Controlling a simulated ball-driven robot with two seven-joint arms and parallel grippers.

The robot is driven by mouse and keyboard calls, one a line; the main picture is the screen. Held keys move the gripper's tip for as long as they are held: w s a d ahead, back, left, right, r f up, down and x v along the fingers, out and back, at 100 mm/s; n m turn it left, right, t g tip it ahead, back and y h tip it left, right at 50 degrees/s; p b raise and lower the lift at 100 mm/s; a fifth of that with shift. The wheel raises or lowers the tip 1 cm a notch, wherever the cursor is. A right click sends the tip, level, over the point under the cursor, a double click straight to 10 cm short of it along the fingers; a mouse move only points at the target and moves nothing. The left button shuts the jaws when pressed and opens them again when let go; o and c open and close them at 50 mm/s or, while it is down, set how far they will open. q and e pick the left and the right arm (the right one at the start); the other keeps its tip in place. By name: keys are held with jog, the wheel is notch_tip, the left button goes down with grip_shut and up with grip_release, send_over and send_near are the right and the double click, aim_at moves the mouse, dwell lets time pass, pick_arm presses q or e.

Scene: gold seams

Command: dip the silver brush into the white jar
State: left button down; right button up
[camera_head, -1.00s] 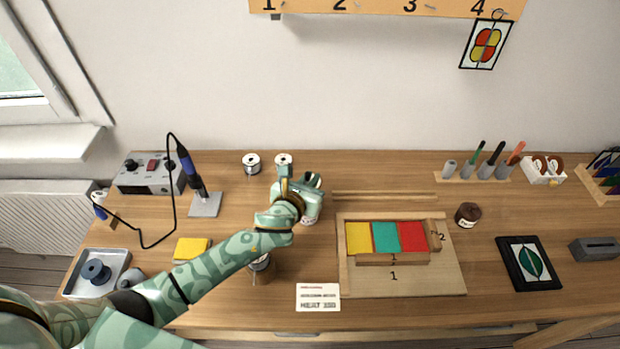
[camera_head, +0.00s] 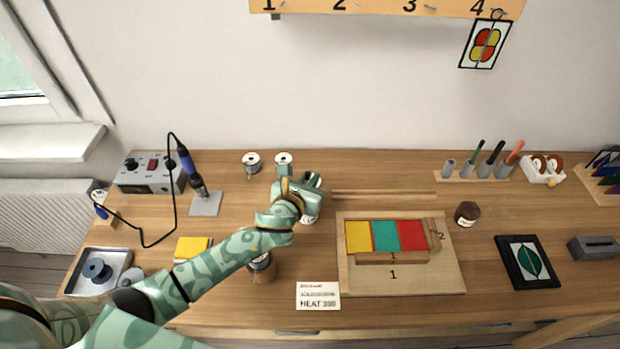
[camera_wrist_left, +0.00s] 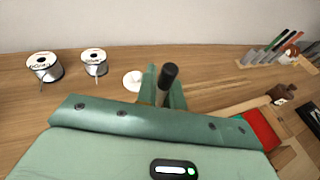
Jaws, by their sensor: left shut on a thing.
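My left gripper (camera_head: 311,194) is over the middle of the bench, its fingers pointing away from the arm. In the left wrist view its green fingers (camera_wrist_left: 163,90) are shut on a thin upright handle with a black end (camera_wrist_left: 169,72), taken to be the silver brush. The brush's lower end is hidden. A small jar with a pale label (camera_head: 309,219), likely the white jar, stands just below the gripper in the head view, mostly covered by it. In the left wrist view a white round shape (camera_wrist_left: 133,80) lies beside the fingers. I cannot tell whether the brush touches the jar.
Two solder spools (camera_head: 252,163) (camera_head: 283,164) stand behind the gripper. A wooden board with coloured glass pieces (camera_head: 455,280) lies to the right. A dark jar (camera_head: 467,214) stands beyond it. Another jar (camera_head: 262,268) is partly under my arm. A soldering iron (camera_head: 188,166) stands left.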

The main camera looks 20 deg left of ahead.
pick_arm(q)
jog(key=shift+f+b, duration=0.4)
jog(key=shift+f, duration=0.15)
dwell(0.4)
dwell(1.4)
notch_tip(320, 180, up, 6)
jog(key=p, duration=0.6)
jog(key=shift+p, duration=0.4)
